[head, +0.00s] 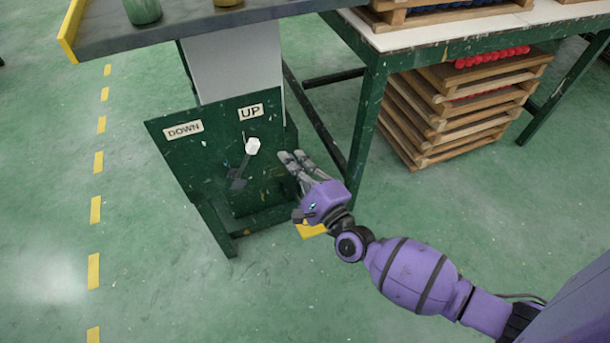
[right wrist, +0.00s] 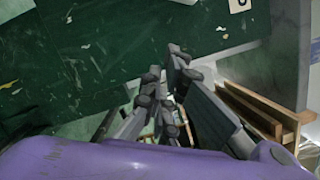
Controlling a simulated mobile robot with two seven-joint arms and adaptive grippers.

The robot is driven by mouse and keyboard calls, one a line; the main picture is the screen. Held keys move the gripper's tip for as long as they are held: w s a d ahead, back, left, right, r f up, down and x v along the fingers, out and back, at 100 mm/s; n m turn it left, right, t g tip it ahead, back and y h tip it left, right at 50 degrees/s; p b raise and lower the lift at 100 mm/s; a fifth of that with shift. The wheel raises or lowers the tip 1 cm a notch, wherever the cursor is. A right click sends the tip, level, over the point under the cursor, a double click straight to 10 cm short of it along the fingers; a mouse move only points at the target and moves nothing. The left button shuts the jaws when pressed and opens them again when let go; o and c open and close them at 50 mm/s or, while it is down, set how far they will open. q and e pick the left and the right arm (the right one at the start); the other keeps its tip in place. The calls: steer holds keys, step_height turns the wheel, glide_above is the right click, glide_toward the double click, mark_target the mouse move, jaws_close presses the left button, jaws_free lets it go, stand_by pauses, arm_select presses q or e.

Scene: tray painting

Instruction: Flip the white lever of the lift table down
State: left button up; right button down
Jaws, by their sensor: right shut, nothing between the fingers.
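The lift table's dark green panel (head: 215,150) carries a DOWN label (head: 184,129) on the left and an UP label (head: 250,111) on the right. The white lever knob (head: 252,146) sits on a dark stem (head: 239,178) that tilts up toward the UP label. My right gripper (head: 290,155) is just right of the knob, apart from it in the picture, with its fingers shut and empty. In the right wrist view the fingers (right wrist: 165,68) point at the green panel. My left gripper is not in view.
The lift table's grey top (head: 200,28) holds a green pot (head: 142,10). A green-framed workbench (head: 369,120) stands at the right, with stacked wooden trays (head: 430,125) beneath it. The green floor at the left is clear, with a dashed yellow line (head: 96,210).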

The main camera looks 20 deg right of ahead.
mark_target(246, 160)
steer(key=shift+x, duration=0.9)
steer(key=a, duration=0.1)
steer(key=a+r+p, duration=0.1)
steer(key=shift+s+a+r, duration=0.15)
steer(key=shift+a+r, duration=0.1)
steer(key=shift+r, duration=0.05)
steer(key=shift+a+r, duration=0.2)
steer(key=shift+a, duration=0.25)
steer(key=shift+r, duration=0.1)
